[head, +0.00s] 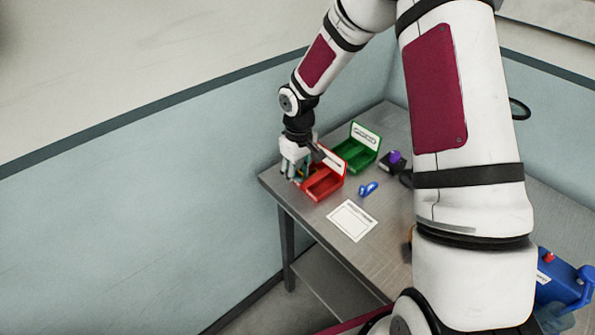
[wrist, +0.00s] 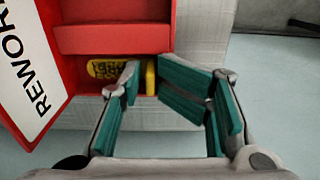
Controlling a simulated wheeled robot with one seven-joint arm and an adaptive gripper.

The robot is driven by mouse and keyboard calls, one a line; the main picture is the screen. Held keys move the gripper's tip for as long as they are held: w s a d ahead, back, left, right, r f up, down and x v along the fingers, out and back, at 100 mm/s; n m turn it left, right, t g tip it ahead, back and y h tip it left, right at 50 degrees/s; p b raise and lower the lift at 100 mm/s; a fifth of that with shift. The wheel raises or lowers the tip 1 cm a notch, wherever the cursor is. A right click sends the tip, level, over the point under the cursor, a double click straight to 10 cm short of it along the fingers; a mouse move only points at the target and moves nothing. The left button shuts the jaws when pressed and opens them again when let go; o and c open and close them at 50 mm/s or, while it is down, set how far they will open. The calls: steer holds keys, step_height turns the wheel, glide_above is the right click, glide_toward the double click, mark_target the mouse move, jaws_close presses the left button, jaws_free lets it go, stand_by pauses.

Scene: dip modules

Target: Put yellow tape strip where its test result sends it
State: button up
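A yellow piece (wrist: 104,70) with dark marks lies inside the red bin (wrist: 112,12) marked REWORK in the wrist view. My left finger crosses in front of it, and a plain yellow end (wrist: 151,76) shows in the gap between my fingertips; I take this as the yellow tape strip. My gripper (wrist: 148,68) has teal pads, with its tips a little apart over the bin's edge; no firm grip shows. In the head view my gripper (head: 296,168) is low at the left side of the red bin (head: 323,182), and the strip cannot be made out there.
A green bin (head: 357,150) stands behind the red one. A dark block with a purple top (head: 394,158), a small blue item (head: 368,189) and a white sheet (head: 352,220) are on the grey table (head: 310,214). A blue device (head: 562,282) is at right.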

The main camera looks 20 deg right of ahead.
steer(key=shift+r, duration=0.15)
step_height(320, 180, up, 13)
steer(key=s+r+m+t+h, duration=0.2)
steer(key=s+r, duration=1)
steer(key=r, duration=0.2)
steer(key=s+r+m+t+y, duration=0.2)
steer(key=s+r+t, duration=0.1)
steer(key=s, duration=1.2)
steer(key=shift+r, duration=0.55)
